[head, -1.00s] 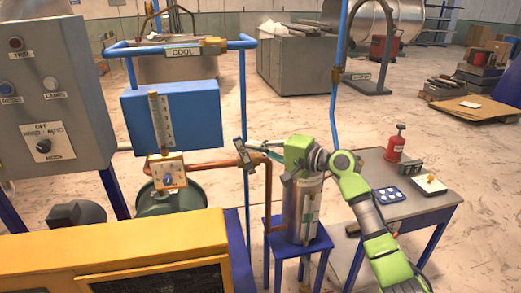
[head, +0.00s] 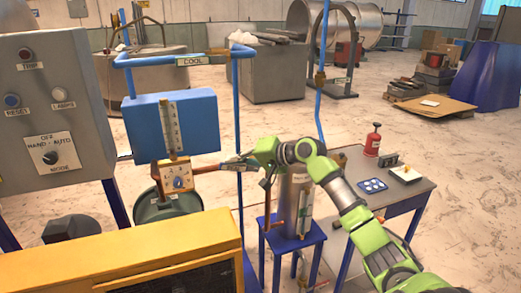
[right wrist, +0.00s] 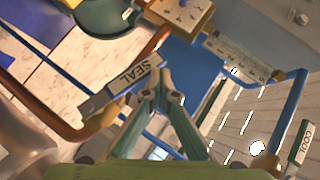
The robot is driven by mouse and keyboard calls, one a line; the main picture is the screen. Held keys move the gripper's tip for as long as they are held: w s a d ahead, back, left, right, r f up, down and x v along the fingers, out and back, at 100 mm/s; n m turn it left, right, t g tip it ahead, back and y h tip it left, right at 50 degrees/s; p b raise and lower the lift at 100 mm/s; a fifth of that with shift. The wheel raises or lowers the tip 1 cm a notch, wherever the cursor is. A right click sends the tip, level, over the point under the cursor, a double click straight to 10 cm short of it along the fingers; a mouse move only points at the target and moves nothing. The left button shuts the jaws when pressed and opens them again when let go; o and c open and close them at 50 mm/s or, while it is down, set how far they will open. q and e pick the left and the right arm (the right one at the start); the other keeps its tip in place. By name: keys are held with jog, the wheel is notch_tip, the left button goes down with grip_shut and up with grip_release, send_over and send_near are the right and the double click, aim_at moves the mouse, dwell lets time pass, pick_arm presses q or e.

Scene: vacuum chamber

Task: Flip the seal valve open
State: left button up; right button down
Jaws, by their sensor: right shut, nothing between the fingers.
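The seal valve's grey lever plate, lettered SEAL (right wrist: 133,85), is in the right wrist view, left of my fingertips. A brass-coloured body (right wrist: 103,118) sits at its lower end, on the copper pipe (right wrist: 50,118). My right gripper (right wrist: 165,88) is shut and empty, its fingertips close beside the plate's right end; I cannot tell whether they touch it. In the head view the right gripper (head: 235,163) reaches left to the copper pipe (head: 207,168) and largely hides the valve. My left gripper is not in view.
A blue pipe with a COOL tag (head: 195,60) rises behind the gripper. A blue box (head: 150,127) and a gauge block (head: 176,178) stand left. A steel cylinder (head: 297,205) on a blue stand is below my wrist. A side table (head: 415,190) holds small items at right.

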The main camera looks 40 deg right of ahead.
jog(key=shift+w+a+f, duration=0.15)
jog(key=shift+a+f, duration=0.1)
jog(key=shift+f, duration=0.35)
jog(key=shift+w+a+f, duration=0.15)
jog(key=shift+a+f, duration=0.05)
jog(key=shift+f, duration=0.35)
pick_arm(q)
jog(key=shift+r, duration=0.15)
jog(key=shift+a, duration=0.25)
